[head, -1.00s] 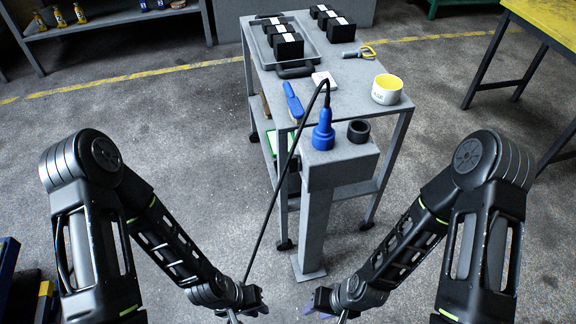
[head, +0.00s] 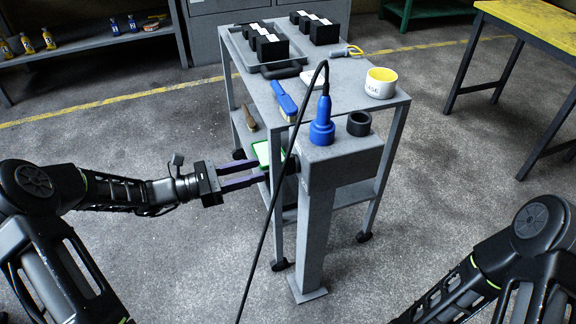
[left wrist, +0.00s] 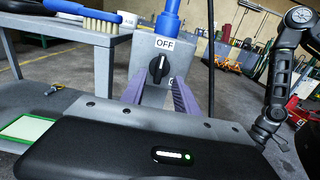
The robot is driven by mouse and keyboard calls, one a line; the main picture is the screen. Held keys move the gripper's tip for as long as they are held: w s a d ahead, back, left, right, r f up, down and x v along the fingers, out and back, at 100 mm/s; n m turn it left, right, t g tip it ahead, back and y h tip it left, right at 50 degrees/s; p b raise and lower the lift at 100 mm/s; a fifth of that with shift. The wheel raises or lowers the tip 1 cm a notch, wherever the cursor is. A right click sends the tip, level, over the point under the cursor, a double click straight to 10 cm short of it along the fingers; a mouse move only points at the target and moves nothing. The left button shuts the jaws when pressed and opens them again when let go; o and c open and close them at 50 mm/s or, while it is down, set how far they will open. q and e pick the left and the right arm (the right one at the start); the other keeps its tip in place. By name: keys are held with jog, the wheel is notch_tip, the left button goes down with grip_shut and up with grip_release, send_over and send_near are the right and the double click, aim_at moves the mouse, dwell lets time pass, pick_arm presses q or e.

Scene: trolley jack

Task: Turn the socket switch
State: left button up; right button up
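The socket switch is a black rotary knob (left wrist: 158,69) on the side of the grey post's box (head: 340,158), with a white OFF label (left wrist: 164,43) above it. The knob's pale mark points roughly up toward OFF. A second label at its lower right is mostly hidden by a finger. A blue plug (head: 322,122) with a black cable stands upright on top of the box. My left gripper (head: 264,171) is open, its two purple fingers pointing at the box's left side. In the left wrist view its fingers (left wrist: 160,92) flank the knob from below, apparently short of it. My right gripper is out of view.
The trolley (head: 350,73) behind the post carries a blue-handled brush (head: 285,97), a yellow-lined cup (head: 381,83) and a tray of black boxes. A black ring (head: 359,123) sits beside the plug. The cable hangs down in front of the post.

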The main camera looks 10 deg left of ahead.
aim_at(291, 164)
pick_arm(q)
jog(key=shift+d+f, duration=0.1)
jog(key=shift+d, duration=0.05)
jog(key=x, duration=0.7)
jog(key=shift+d+b, duration=0.25)
jog(key=shift+b, duration=0.05)
jog(key=shift+w, duration=0.15)
grip_shut()
dwell(0.4)
